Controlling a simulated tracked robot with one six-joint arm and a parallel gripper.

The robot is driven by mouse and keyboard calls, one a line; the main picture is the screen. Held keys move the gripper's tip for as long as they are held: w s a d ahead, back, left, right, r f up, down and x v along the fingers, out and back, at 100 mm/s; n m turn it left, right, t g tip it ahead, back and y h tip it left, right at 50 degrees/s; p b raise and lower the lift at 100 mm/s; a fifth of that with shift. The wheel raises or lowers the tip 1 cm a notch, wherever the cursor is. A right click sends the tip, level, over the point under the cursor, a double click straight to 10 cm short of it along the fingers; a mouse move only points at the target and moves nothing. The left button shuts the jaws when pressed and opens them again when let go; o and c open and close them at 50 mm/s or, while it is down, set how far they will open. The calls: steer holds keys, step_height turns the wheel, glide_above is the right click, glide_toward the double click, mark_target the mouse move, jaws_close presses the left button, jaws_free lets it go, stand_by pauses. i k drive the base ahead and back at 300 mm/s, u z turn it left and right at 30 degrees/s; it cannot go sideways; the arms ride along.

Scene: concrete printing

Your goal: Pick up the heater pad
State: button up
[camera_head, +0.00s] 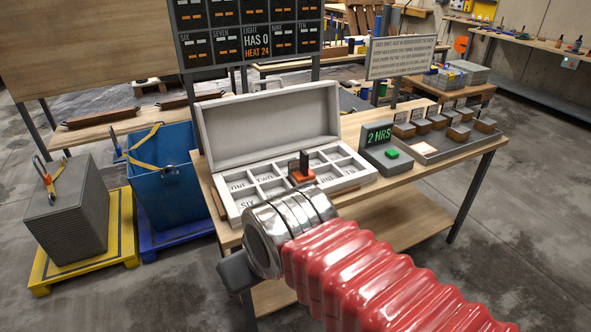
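A small orange-red piece with a black upright part (301,171) sits in the open white case (329,113), among its labelled compartments. It may be the heater pad, but I cannot tell for sure. The compartment under it is hidden. My arm, with a red ribbed sleeve and a shiny metal wrist, reaches in from the lower right. My gripper (236,272) shows only as a dark grey part past the wrist, low at the table's front left edge. It is apart from the orange-red piece. The fingertips are mostly hidden, so their opening cannot be seen.
The wooden table (428,176) also bears a "2 HRS" timer box (387,160) and a tray (424,150) of small blocks. A blue bin (165,180) and a grey stack (68,214) on a yellow pallet stand left. A black board (247,30) rises behind the case.

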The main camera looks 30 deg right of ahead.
mark_target(305, 174)
steer(key=i, duration=0.9)
steer(key=z, duration=0.05)
